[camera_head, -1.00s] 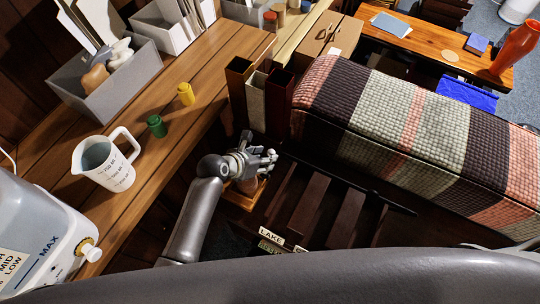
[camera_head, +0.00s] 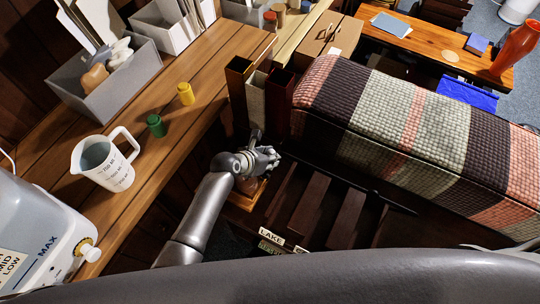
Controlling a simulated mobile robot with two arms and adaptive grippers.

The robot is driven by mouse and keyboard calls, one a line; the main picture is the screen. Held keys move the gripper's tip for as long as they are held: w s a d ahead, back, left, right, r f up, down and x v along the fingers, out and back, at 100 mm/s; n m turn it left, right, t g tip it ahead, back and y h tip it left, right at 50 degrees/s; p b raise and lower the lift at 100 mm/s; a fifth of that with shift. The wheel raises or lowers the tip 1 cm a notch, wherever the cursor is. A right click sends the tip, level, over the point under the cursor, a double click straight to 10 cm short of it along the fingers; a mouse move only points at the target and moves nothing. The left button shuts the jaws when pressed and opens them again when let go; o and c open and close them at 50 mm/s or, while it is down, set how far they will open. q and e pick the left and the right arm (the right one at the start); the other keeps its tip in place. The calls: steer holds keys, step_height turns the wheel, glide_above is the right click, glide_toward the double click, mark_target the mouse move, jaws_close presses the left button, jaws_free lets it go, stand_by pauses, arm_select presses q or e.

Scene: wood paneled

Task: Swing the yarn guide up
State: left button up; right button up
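My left gripper (camera_head: 266,160) reaches in at the centre of the view, over a small orange-brown wooden block (camera_head: 244,200) and just below the upright tubes. Its fingers are small and foreshortened, so I cannot tell whether they are open or shut, or touching anything. I cannot make out the yarn guide for certain; it may be hidden behind the hand. My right gripper is not in view.
Upright square tubes (camera_head: 240,82) stand beside the hand. A woven striped bench (camera_head: 385,120) lies to the right, dark slats (camera_head: 315,205) below. On the left wooden table are a measuring jug (camera_head: 100,163), a green spool (camera_head: 156,126) and a yellow spool (camera_head: 186,94).

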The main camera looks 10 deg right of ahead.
arm_select(q)
jaws_close()
steer(key=shift+s+a, duration=0.1)
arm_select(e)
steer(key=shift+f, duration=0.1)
arm_select(q)
steer(key=shift+s+a+t+h+b, duration=0.15)
steer(key=shift+s+t+h+b, duration=0.1)
steer(key=shift+t+h+b, duration=0.2)
steer(key=shift+s+a+t+h+b, duration=0.2)
steer(key=shift+s+t+h+b, duration=0.2)
steer(key=shift+b, duration=0.25)
steer(key=t+b, duration=0.1)
steer(key=b, duration=0.2)
steer(key=s+a+t+h+b, duration=0.1)
steer(key=b, duration=0.1)
steer(key=t+h+b, duration=0.1)
steer(key=b, duration=0.2)
steer(key=shift+s+a+r+m+b, duration=0.15)
steer(key=shift+s+r+m+b, duration=0.05)
steer(key=shift+s+m+b, duration=0.2)
steer(key=shift+s+a+r+t+h+b, duration=0.15)
steer(key=shift+r+t+h+b, duration=0.15)
steer(key=shift+b, duration=0.7)
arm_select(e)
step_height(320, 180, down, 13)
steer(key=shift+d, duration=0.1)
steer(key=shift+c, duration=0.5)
